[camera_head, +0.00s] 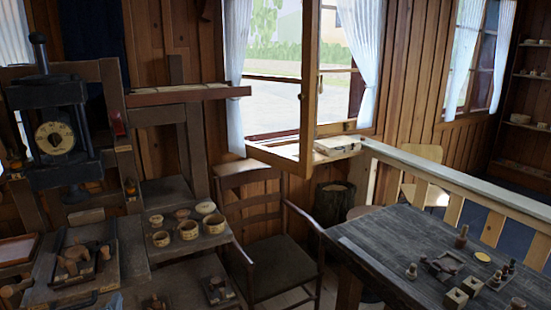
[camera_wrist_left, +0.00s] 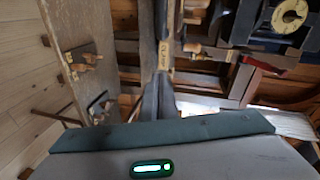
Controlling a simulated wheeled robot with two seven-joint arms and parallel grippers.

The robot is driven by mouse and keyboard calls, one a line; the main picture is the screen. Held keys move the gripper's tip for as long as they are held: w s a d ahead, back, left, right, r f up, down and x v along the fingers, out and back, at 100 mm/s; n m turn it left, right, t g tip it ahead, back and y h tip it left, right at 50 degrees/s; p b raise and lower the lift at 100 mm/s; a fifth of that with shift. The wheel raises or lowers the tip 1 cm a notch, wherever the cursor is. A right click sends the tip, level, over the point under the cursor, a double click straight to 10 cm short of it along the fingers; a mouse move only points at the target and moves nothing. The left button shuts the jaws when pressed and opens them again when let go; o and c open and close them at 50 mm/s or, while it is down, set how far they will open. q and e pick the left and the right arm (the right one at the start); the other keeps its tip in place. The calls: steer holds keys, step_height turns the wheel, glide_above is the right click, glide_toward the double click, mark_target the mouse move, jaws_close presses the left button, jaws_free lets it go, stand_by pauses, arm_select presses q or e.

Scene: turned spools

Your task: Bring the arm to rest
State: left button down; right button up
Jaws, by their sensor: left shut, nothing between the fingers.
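My left gripper (camera_wrist_left: 160,98) shows in the left wrist view as two dark fingers, close together and reaching away from the grey wrist housing at the bottom. It is shut, with nothing between the fingers. The fingers point toward wooden shelving and stand. I cannot clearly make out the left gripper in the head view. My right gripper is in neither view.
A black press with a dial (camera_head: 55,137) stands at the left. Several small bowls (camera_head: 188,229) sit on a bench beside it. A wooden chair (camera_head: 275,262) stands in the middle. A dark table (camera_head: 375,235) at the right holds small turned pieces.

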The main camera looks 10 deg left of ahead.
arm_select(q)
steer(key=s+d+f+n+g+h, duration=0.5)
steer(key=s+d+f, duration=0.7)
steer(key=s+d, duration=0.45)
steer(key=s+d+f+n+g+h, duration=0.1)
steer(key=s+d+g+h, duration=0.15)
steer(key=s+d, duration=0.55)
steer(key=s+d+f+n+g+h, duration=0.1)
steer(key=s+d+f+n+g, duration=0.2)
steer(key=s, duration=0.8)
step_height(320, 180, down, 29)
steer(key=s+m+b, duration=0.1)
steer(key=b, duration=0.1)
steer(key=s+a+f+g+b, duration=0.1)
steer(key=s+a+f+g, duration=0.1)
steer(key=s+f, duration=1.6)
steer(key=shift+s+a+f+m+y, duration=0.15)
steer(key=shift+a+f+m+y, duration=0.2)
steer(key=shift+f, duration=0.15)
